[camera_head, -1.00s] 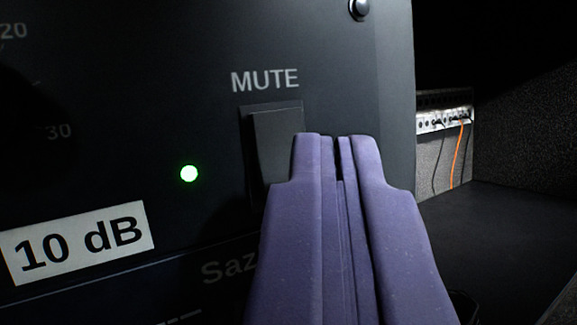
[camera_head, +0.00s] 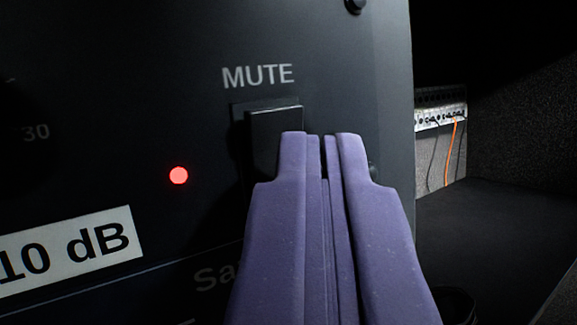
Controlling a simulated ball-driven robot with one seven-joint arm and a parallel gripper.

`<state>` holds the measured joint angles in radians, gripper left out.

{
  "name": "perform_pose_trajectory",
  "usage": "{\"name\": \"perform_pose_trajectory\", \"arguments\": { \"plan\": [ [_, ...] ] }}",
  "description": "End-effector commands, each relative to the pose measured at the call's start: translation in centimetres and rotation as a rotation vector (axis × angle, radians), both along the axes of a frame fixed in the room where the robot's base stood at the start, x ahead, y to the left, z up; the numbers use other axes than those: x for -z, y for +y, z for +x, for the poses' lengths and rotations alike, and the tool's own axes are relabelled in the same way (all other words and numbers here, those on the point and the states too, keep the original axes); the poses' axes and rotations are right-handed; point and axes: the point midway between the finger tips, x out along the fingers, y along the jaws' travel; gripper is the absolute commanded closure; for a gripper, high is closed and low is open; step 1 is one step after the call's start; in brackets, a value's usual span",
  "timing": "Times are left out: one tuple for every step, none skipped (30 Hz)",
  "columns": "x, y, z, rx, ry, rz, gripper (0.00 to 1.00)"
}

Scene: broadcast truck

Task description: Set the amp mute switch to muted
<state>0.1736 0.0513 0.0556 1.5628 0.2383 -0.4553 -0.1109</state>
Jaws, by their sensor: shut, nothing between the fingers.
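The amp mute switch (camera_head: 265,135) is a dark rocker on the black front panel, under the white word MUTE (camera_head: 258,76). Its upper part shows and stands out from the panel; its lower part is hidden behind my gripper. A round indicator light (camera_head: 179,176) to the left of the switch glows red. My purple gripper (camera_head: 321,140) is shut and empty. Its tips overlap the lower right of the switch in the picture; I cannot tell whether they touch it.
A white label reading 10 dB (camera_head: 70,252) is at the lower left of the amp panel (camera_head: 100,120). A screw (camera_head: 355,5) sits at the top right.

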Motion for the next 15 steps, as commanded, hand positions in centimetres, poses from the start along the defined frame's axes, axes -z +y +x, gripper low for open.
{"name": "perform_pose_trajectory", "arguments": {
  "plan": [
    [0.0, 0.0, 0.0, 0.0, 0.0, 0.0, 1.0],
    [0.0, 0.0, -0.1, 0.0, 0.0, 0.0, 1.0],
    [0.0, -0.1, -0.2, 0.0, -0.001, 0.0, 1.0],
    [0.0, -0.1, -0.3, 0.0, -0.001, 0.0, 1.0],
    [0.1, -0.2, -0.4, 0.001, -0.002, -0.001, 1.0],
    [0.1, -0.2, -0.5, 0.001, -0.002, -0.001, 1.0],
    [0.1, -0.3, -0.7, 0.001, -0.001, -0.001, 1.0],
    [0.1, -0.4, -0.8, 0.001, -0.001, -0.001, 1.0],
    [0.1, -0.5, -1.0, 0.001, -0.001, -0.001, 1.0],
    [0.1, -0.5, -1.1, 0.001, -0.001, -0.001, 1.0],
    [0.0, -0.6, -1.3, 0.001, -0.001, -0.001, 1.0],
    [-0.1, -0.6, -1.3, 0.001, -0.001, -0.001, 1.0],
    [-0.1, -0.6, -1.4, 0.0, -0.001, 0.0, 1.0],
    [-0.1, -0.6, -1.4, 0.0, -0.001, 0.0, 1.0],
    [-0.2, -0.6, -1.4, 0.0, -0.001, 0.0, 1.0]
  ]
}}
